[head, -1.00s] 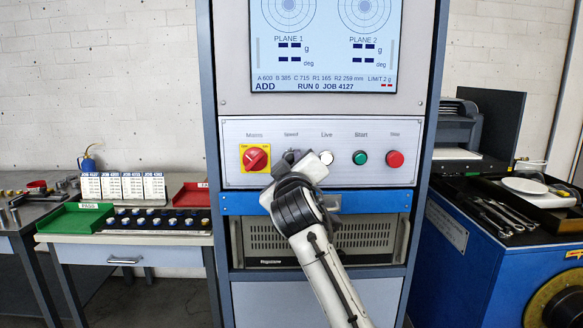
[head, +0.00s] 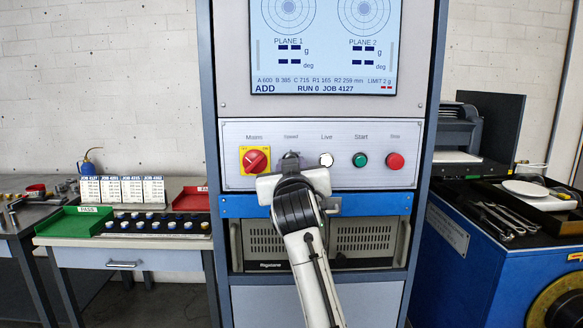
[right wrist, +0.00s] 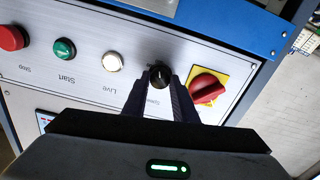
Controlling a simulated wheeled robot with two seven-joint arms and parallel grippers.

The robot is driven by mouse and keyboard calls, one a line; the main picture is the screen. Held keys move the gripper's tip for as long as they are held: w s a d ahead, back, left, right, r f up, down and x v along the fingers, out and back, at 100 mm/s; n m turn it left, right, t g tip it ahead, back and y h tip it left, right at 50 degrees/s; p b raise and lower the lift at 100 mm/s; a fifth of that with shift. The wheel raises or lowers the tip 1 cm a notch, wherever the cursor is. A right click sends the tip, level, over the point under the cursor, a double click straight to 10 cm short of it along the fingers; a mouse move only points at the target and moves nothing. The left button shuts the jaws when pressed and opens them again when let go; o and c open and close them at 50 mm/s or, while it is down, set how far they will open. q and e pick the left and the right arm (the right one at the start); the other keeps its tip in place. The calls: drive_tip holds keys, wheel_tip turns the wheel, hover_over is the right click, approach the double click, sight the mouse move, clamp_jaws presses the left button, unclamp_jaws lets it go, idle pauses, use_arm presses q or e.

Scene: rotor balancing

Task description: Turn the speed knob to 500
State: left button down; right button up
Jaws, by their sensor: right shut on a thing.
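The black speed knob (right wrist: 159,76) sits on the light panel under the "Speed" label. In the right wrist view it is between the two dark fingertips of my right gripper (right wrist: 161,86), which is shut on it. The knob's scale and pointer setting cannot be read. My left gripper is not in view.
The red mains switch (head: 255,159) on its yellow plate is close beside the knob. The white live lamp (head: 326,160), green start button (head: 360,159) and red stop button (head: 395,160) are on the other side. The screen (head: 322,45) above shows "RUN 0 JOB 4127".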

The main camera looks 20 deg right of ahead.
idle(0.3)
drive_tip(key=o, duration=1)
drive_tip(key=shift+o, duration=0.2)
drive_tip(key=shift+r, duration=0.1)
wheel_tip(320, 180, up, 10)
drive_tip(key=shift+f, duration=0.1)
drive_tip(key=shift+s+f, duration=0.1)
